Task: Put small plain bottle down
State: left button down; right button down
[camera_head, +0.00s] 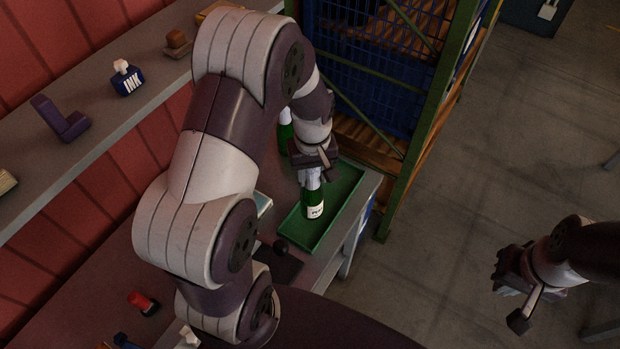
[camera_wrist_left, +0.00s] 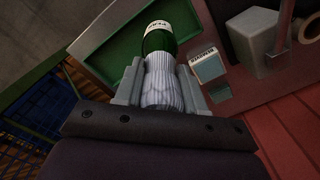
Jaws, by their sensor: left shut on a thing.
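A small green bottle (camera_head: 315,204) with a white label and a pale, ribbed neck covering is over the green tray (camera_head: 343,205). My left gripper (camera_head: 314,170) is shut on its neck from above. In the left wrist view the two jaws flank the pale neck, with the green bottle body (camera_wrist_left: 168,28) beyond them and the green tray (camera_wrist_left: 118,40) beside it. Whether the bottle's base touches the tray floor cannot be told. My right gripper (camera_head: 513,298) is over the floor at the right, away from the bench; its jaw opening is unclear.
Another green bottle (camera_head: 285,132) stands behind my left arm, partly hidden. A shelf above the bench holds an ink bottle (camera_head: 127,79) and a purple object (camera_head: 60,120). A green-framed rack (camera_head: 425,130) stands close beyond the tray. Most of the tray around the bottle is bare.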

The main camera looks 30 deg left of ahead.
aim_at(310, 186)
pick_arm(q)
jog(key=shift+s+a+f, duration=0.1)
jog(key=shift+a+f, duration=0.05)
notch_tip(310, 186, down, 4)
jog(key=shift+r+p, duration=0.2)
jog(key=shift+p, duration=0.6)
jog(key=shift+f, duration=0.3)
jog(key=c, duration=0.7)
grip_release()
jog(key=shift+o, duration=0.2)
